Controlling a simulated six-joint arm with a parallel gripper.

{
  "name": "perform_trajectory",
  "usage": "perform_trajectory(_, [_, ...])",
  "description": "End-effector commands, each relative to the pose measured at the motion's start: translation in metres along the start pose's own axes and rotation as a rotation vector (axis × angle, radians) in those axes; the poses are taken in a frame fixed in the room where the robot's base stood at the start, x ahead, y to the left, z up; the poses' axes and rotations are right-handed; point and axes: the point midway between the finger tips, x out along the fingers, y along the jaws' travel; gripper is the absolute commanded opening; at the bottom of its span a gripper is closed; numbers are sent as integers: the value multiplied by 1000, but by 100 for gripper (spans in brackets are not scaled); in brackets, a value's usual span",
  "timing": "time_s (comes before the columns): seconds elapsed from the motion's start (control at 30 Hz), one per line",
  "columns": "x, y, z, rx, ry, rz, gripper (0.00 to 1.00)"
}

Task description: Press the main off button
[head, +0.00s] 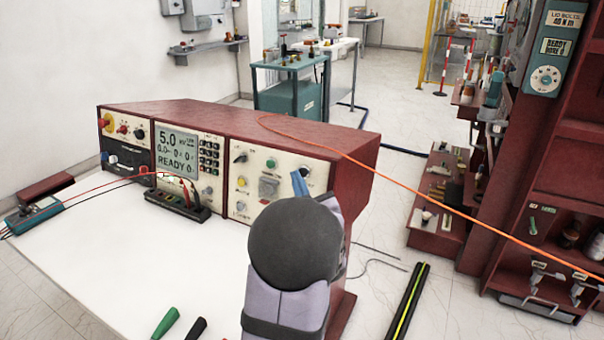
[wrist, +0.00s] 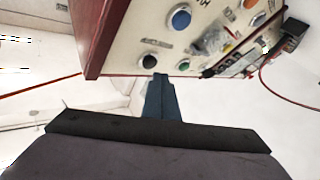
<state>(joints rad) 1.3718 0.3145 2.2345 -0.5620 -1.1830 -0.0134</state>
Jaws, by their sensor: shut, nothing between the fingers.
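The red console (head: 345,150) carries a cream control panel (head: 285,192) at its right end. The panel has several round buttons and a clear-covered switch (head: 268,187). No label is readable, so I cannot tell which is the main off button. My gripper (head: 298,180) is shut and empty, its blue fingers pointing at the panel's right side, partly hiding it. Contact is unclear.
A white tabletop (head: 120,250) lies before the console. A black terminal block (head: 178,204) with red and black leads and a teal meter (head: 35,214) stand at left. An orange cable (head: 400,193) crosses over the console top. Green and black handles lie at the front.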

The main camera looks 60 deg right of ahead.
Motion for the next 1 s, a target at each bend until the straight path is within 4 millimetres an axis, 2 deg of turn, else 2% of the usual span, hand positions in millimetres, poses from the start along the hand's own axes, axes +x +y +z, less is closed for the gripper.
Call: perform_trajectory(1.0, [7, 5, 6, 0, 0, 0, 0])
